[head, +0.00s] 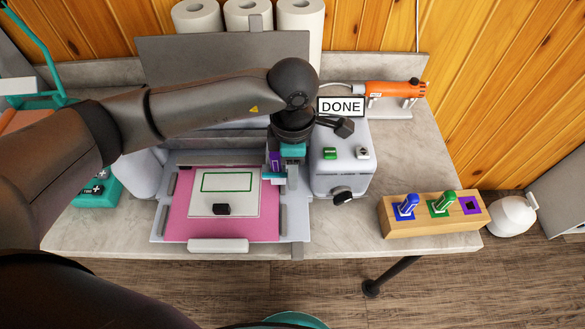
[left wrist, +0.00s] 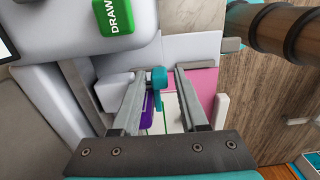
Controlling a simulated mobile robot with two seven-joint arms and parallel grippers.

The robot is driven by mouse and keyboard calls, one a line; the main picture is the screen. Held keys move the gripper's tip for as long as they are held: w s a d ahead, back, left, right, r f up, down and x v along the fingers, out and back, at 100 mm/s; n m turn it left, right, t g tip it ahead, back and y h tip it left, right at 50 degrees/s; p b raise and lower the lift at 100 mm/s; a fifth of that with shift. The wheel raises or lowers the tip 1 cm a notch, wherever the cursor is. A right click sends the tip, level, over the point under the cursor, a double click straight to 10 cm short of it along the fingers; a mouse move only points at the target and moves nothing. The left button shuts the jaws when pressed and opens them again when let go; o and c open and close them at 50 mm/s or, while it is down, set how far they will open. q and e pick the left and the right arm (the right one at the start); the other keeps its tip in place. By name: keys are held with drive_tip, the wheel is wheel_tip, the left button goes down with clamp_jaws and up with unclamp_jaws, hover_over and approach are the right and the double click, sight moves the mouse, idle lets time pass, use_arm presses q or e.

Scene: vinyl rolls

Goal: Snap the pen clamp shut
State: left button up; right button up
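The purple pen (head: 275,160) sits upright at the carriage of the flat cutting machine, near the right end of the pink mat. The teal clamp lever (head: 273,178) is beside it. In the left wrist view the teal lever (left wrist: 158,78) and purple pen (left wrist: 147,108) show between my fingers. My left gripper (head: 284,178) is over the carriage, its fingers pointing down. Its fingers stand apart on either side of the lever, with a visible gap to the right finger; contact with the left one is unclear. Whether the clamp is latched cannot be told. My right gripper is out of view.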

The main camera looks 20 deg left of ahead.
use_arm(q)
drive_tip(key=shift+o, duration=0.6)
wheel_tip(320, 180, up, 15)
drive_tip(key=shift+r, duration=0.15)
idle(0.4)
